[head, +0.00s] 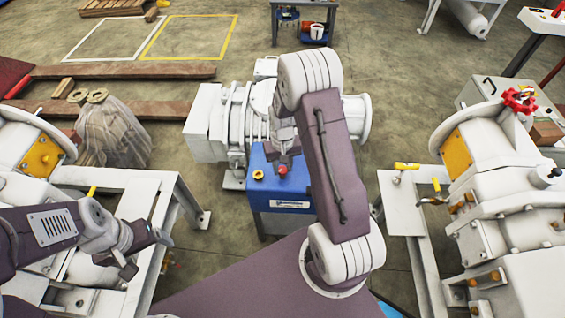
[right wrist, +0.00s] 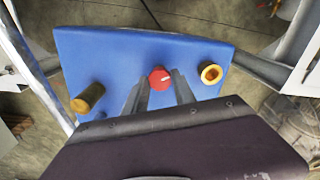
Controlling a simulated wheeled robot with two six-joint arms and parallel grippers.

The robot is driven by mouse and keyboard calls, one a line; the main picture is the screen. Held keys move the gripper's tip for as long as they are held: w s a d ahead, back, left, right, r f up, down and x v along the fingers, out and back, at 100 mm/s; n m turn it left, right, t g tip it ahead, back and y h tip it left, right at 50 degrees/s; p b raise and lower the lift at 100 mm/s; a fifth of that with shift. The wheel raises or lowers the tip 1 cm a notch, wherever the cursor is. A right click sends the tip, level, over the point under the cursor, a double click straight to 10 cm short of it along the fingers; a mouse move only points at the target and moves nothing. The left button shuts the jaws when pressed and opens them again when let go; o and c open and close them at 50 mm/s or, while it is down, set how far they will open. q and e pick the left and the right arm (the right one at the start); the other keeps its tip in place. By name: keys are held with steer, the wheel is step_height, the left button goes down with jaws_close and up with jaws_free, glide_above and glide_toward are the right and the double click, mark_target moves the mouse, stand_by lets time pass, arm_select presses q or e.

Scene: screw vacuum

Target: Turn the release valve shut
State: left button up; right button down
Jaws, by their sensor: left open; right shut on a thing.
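The release valve looks to be the round red knob (right wrist: 160,78) with a white mark, on the blue panel (right wrist: 120,50) in the right wrist view. In the head view the red knob (head: 282,170) is small, on top of the blue box (head: 295,192). The grey fingers of my right gripper (right wrist: 160,88) are shut on the knob, one on each side. In the head view my right gripper (head: 283,158) is above the knob and partly hidden by my arm. My left gripper (head: 146,252) is open and empty, over the white frame at left.
White machines stand at left (head: 25,145) and right (head: 500,200). A white pump (head: 210,125) is behind the blue box.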

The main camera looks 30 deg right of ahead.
mark_target(282, 169)
steer(key=m+p, duration=0.1)
steer(key=m, duration=0.2)
steer(key=shift+r+p, duration=0.1)
steer(key=shift+p, duration=0.3)
steer(key=shift+m+p, duration=0.7)
steer(key=shift+m, duration=1.1)
steer(key=c, duration=1)
jaws_free()
steer(key=shift+c, duration=0.2)
step_height(282, 169, up, 9)
steer(key=p, duration=0.1)
steer(key=shift+p, duration=0.35)
